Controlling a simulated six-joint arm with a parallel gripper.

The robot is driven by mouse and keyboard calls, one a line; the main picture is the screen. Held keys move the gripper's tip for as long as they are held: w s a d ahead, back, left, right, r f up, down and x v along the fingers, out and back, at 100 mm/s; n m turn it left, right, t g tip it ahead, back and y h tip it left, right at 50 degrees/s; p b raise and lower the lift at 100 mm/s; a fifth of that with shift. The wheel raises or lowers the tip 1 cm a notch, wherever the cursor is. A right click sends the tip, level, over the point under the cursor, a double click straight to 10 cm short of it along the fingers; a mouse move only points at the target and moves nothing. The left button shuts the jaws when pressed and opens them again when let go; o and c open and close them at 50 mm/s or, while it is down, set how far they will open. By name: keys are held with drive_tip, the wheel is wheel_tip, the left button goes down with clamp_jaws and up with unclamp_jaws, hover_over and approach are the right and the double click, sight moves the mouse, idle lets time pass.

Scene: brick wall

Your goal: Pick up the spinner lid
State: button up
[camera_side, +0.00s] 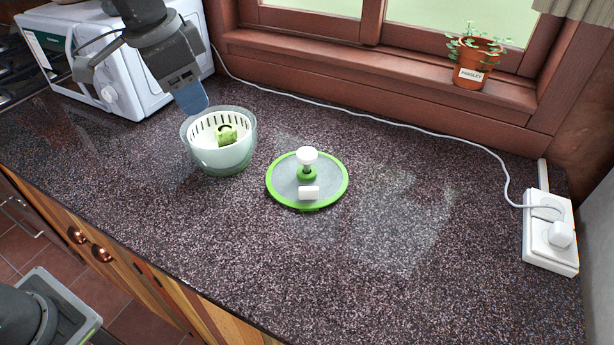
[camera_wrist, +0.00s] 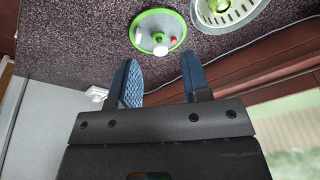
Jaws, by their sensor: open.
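The spinner lid (camera_side: 284,184) is a round, clear-grey disc with a green rim, lying flat on the dark speckled counter in the side view. A white knob on a green base stands at its middle, with a small white block nearer its front edge. The lid also shows at the top of the wrist view (camera_wrist: 146,40). My gripper (camera_side: 190,98) is above and behind the spinner bowl, to the left of the lid and apart from it. In the wrist view its two blue fingers (camera_wrist: 160,82) are spread with nothing between them.
The spinner bowl (camera_side: 246,151), with a white basket and something green inside, stands left of the lid. A white microwave (camera_side: 130,88) is at the back left. A white cable (camera_side: 400,128) runs along the wall to a socket box (camera_side: 537,247). The counter right of the lid is clear.

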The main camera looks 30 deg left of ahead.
drive_tip(key=w+d+f+m+g, duration=0.2)
drive_tip(key=w+d+f+m, duration=0.15)
drive_tip(key=w+d, duration=0.45)
drive_tip(key=m, duration=0.2)
hover_over(310, 188)
wheel_tip(310, 188, down, 6)
drive_tip(key=shift+g+y, duration=0.3)
drive_tip(key=shift+g, duration=0.1)
wheel_tip(310, 188, down, 13)
drive_tip(key=shift+f, duration=0.2)
clamp_jaws()
